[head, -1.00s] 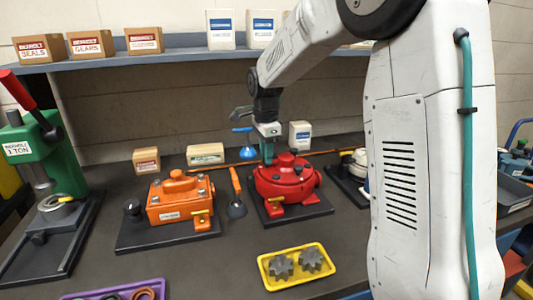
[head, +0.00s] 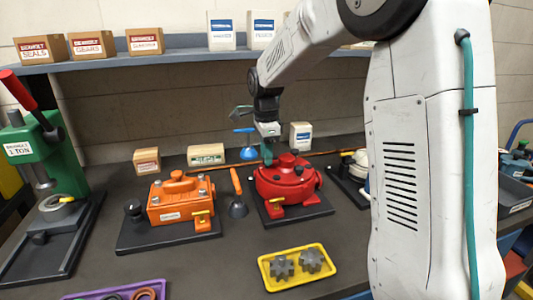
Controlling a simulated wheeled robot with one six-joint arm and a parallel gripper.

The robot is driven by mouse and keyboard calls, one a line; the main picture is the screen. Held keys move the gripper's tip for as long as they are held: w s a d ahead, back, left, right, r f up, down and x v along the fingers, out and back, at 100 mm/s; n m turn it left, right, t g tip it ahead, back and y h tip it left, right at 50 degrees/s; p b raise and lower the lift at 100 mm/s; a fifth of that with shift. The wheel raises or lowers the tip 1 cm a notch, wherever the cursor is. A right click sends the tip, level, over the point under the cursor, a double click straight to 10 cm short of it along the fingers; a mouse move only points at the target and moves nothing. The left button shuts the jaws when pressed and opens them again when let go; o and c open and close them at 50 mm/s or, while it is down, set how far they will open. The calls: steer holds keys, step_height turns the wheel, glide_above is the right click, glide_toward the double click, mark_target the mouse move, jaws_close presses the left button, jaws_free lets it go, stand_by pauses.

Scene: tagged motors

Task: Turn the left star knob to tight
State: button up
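My gripper (head: 267,153) hangs fingers-down at the upper left edge of the red motor (head: 287,180). Its teal fingertips are small and partly merge with the motor's top, so I cannot tell whether they are open, shut or touching anything. No star knob shows clearly at the gripper; if one is there, it is too small or hidden. The red motor stands on a dark base plate, with a round raised top and a yellow tag (head: 277,199) at its front. An orange motor (head: 180,198) stands to its left, with a dark round knob (head: 133,209) at its left end.
An orange-handled tool (head: 237,190) stands between the motors. A yellow tray (head: 297,282) with two grey gears lies in front. A green press (head: 45,160) stands at the left. Boxes and a blue funnel-like item (head: 248,152) are behind. My arm covers the right side.

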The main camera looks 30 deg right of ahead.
step_height(320, 180, up, 8)
stand_by(0.5)
steer(key=shift+f, duration=0.1)
